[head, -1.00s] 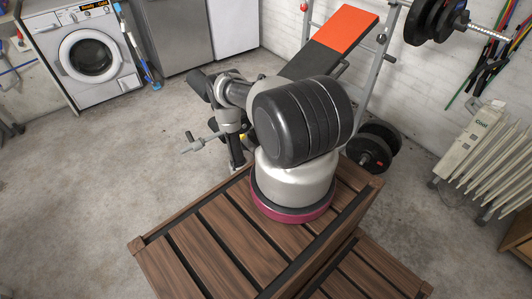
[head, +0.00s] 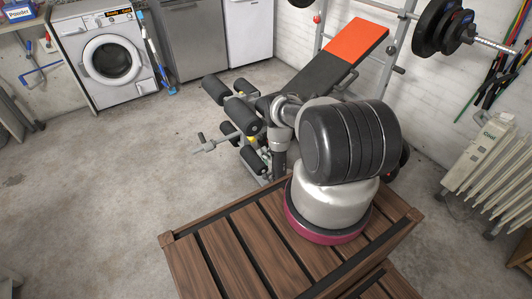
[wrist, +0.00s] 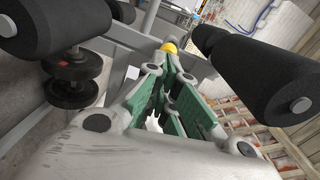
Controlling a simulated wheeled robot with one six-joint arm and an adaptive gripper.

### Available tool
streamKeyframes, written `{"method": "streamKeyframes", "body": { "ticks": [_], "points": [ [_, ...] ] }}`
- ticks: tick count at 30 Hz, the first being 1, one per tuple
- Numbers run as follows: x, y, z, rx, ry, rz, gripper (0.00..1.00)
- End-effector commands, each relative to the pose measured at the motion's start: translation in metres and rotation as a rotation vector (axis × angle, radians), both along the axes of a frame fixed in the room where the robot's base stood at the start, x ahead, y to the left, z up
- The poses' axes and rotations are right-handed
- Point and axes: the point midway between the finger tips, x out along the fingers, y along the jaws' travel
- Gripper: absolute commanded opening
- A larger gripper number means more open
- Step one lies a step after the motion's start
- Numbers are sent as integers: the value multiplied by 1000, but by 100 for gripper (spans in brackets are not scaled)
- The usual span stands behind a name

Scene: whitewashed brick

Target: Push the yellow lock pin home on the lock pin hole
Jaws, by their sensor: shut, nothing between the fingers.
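The yellow lock pin (wrist: 169,47) shows as a small round yellow knob in the wrist view, on the grey frame of the weight bench, just beyond my fingertips. My gripper (wrist: 172,76) has green-padded fingers, closed together at the tips and empty. The tips point at the yellow knob; I cannot tell whether they touch it. The lock pin hole is hidden. In the head view my arm covers part of the bench (head: 325,62), and small yellow spots there are too small to identify.
Black foam rollers (wrist: 262,75) flank my gripper on the right, with another roller (wrist: 62,22) on the left. A slatted wooden table (head: 215,262) stands in front. A radiator (head: 482,160) is at the right. Open concrete floor lies to the left.

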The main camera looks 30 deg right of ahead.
Motion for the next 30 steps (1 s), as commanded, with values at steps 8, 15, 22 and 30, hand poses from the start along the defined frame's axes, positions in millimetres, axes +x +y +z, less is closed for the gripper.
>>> {"method": "streamKeyframes", "body": {
  "ticks": [8,15,22,30],
  "points": [
    [19,1,11,-17,-49,0,0],
    [48,2,11,-16,-46,0,0],
    [60,2,10,-14,-44,-1,0],
    [60,2,10,-14,-44,-1,0]
  ]
}}
